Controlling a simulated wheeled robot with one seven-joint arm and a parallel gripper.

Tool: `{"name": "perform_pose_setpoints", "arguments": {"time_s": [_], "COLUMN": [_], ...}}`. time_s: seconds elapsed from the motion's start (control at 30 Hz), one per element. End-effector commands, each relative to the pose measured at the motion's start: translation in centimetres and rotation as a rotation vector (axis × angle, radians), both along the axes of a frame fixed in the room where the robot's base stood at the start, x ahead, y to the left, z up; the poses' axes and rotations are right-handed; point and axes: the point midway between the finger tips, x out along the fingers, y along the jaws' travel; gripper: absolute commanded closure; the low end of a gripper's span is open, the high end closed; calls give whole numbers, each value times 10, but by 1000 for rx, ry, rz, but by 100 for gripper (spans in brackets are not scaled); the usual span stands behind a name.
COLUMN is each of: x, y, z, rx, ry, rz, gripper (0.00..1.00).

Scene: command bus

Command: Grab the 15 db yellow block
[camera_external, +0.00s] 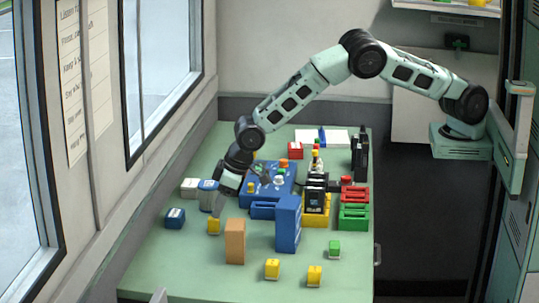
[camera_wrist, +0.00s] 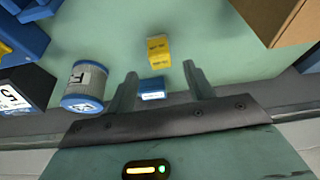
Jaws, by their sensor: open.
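My gripper (camera_wrist: 159,70) is open and empty, its two fingers spread apart in the wrist view. A yellow block (camera_wrist: 158,50) with dark print on its faces lies just beyond the gap between the fingertips; the print is too small to read surely. In the external view a yellow block (camera_external: 213,227) sits on the green table below my gripper, apart from it.
A small blue block (camera_wrist: 152,89) shows between the fingers. A blue-and-white canister (camera_wrist: 84,86) is left of them. An orange block (camera_external: 235,241) and a tall blue block (camera_external: 288,223) stand to the right. Front-left table is clear.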

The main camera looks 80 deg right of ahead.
Motion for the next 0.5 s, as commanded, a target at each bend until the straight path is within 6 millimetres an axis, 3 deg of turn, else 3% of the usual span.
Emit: {"name": "perform_pose_setpoints", "arguments": {"time_s": [0.23,0.5], "x": [4,16], "y": [0,2], "z": [-15,-48], "rx": [0,0], "ry": [2,1], "rz": [0,-1], "gripper": [47,47]}}
